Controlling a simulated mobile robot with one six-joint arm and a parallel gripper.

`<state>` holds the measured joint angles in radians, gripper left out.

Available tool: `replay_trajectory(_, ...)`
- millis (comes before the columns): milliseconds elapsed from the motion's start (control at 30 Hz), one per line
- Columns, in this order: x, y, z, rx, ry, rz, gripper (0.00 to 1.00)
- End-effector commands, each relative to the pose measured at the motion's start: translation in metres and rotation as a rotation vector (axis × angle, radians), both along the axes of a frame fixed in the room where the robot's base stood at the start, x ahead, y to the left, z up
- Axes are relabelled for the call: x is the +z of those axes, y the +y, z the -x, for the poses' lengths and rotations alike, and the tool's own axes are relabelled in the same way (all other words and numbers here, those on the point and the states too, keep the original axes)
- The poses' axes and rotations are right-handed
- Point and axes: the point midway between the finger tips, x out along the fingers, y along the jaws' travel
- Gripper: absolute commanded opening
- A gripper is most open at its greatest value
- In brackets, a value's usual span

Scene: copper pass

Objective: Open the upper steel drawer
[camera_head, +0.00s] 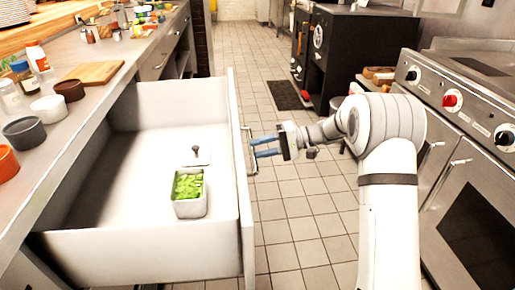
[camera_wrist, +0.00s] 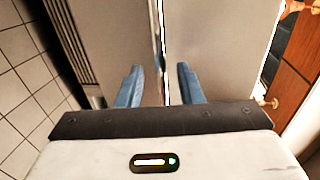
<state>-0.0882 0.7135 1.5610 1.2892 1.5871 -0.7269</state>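The steel drawer (camera_head: 165,252) under the left counter is pulled far out. Its front panel (camera_head: 240,185) stands out over the floor. Its handle (camera_head: 249,150) is a metal bar on the outer face. Inside are a small steel container of green food (camera_head: 188,192) and a small pale lidded piece with a dark knob (camera_head: 196,154). My gripper (camera_head: 264,147) is at the handle, its blue fingers pointing at the panel. In the wrist view the fingers (camera_wrist: 158,84) are spread apart, with a thin bright edge between them. I cannot tell if they touch the handle.
The left counter (camera_head: 62,147) holds bowls, jars and a cutting board (camera_head: 92,73). A range with knobs (camera_head: 462,110) stands at the right. A dark cabinet (camera_head: 350,50) and floor mat (camera_head: 286,94) are farther back. The tiled aisle between is clear.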

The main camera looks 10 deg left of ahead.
Motion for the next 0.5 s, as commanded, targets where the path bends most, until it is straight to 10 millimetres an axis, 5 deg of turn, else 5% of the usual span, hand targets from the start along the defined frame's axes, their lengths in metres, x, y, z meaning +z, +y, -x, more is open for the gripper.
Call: replay_trajectory(500,0.015,-0.065,-0.017,-0.001,0.001,0.0,0.33)
